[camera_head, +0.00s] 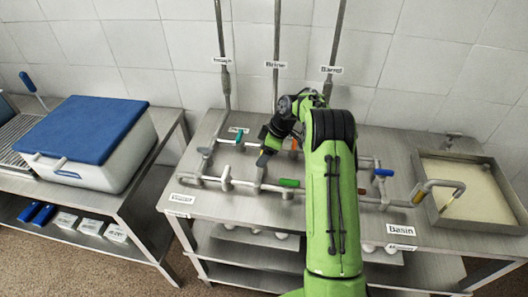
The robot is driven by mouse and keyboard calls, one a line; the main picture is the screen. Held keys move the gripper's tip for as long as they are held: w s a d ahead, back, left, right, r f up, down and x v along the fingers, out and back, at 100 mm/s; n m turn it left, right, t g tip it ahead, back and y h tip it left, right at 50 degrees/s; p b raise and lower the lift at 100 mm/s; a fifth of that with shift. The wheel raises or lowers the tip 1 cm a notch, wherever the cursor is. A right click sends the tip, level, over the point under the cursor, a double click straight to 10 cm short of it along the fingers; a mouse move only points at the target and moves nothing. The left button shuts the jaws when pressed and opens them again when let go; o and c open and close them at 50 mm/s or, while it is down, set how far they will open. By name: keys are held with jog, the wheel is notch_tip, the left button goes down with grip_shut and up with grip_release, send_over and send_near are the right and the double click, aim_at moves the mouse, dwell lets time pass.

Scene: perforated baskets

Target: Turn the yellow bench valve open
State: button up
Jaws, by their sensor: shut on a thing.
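The steel bench (235,208) carries a run of grey pipes with small coloured valve handles. My gripper (262,159) reaches down to the pipework on the left-middle of the bench, left of my green arm. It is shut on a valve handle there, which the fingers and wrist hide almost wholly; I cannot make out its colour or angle. No yellow handle shows clearly elsewhere. A green handle (289,183) lies along the front pipe, just right of my gripper. An orange handle (294,146) shows behind it, partly hidden by my arm.
A blue handle (382,172) and a bent spout (440,187) over the basin (471,219) are on the right. Three labelled pipes rise at the wall. A white cooler (87,145) with a blue lid stands on the left bench. My arm hides the bench's middle.

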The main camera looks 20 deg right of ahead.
dwell(0.3)
jog(key=o, duration=1)
jog(key=shift+o, duration=0.2)
jog(key=p+v, duration=0.3)
jog(key=v, duration=1.2)
jog(key=shift+d+r, duration=0.25)
jog(key=shift+r, duration=0.1)
jog(key=shift+s, duration=0.1)
